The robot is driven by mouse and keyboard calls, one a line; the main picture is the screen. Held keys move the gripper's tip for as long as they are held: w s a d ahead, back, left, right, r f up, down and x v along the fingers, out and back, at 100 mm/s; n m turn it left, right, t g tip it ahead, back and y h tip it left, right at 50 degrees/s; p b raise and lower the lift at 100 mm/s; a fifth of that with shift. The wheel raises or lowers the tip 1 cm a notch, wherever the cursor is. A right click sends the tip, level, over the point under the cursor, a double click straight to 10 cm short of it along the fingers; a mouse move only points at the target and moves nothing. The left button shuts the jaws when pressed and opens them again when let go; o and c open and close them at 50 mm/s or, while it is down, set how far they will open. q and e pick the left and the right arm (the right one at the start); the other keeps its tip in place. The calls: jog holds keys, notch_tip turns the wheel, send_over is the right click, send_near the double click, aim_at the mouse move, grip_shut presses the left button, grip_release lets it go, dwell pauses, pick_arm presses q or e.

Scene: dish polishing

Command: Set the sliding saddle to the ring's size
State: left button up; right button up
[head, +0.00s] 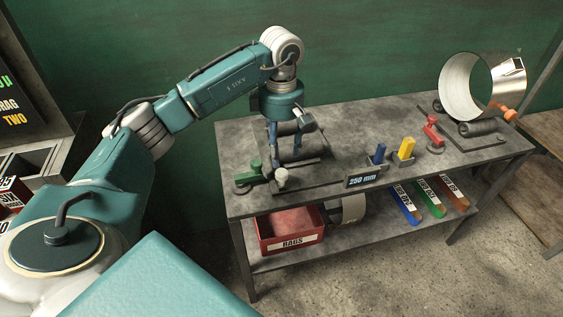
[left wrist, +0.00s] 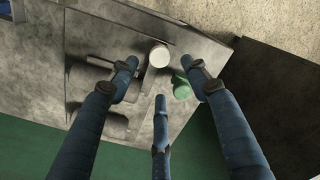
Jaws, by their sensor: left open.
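The roller saddle with dark grey rollers (head: 312,146) sits on a dark plate at the left part of the bench. A cream knob (head: 281,179) stands at its front; a green handled clamp (head: 248,174) is beside it. My left gripper (head: 286,158) is open, pointing down over the saddle. In the left wrist view its fingers (left wrist: 160,72) spread about the cream knob (left wrist: 159,56), with no visible grip on it. The green part (left wrist: 182,88) lies close to the fingers. The shiny metal ring (head: 447,86) stands at the right on another roller rest. My right gripper is out of view.
A "250 mm" sign (head: 363,180) is at the bench's front edge. Blue (head: 379,153) and yellow (head: 406,148) blocks and a red clamp (head: 432,131) stand right of the saddle. A red rags bin (head: 291,230) and coloured bars (head: 429,199) lie on the lower shelf.

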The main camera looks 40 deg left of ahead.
pick_arm(q)
notch_tip(320, 180, up, 4)
jog(key=shift+r, duration=0.1)
dwell(0.5)
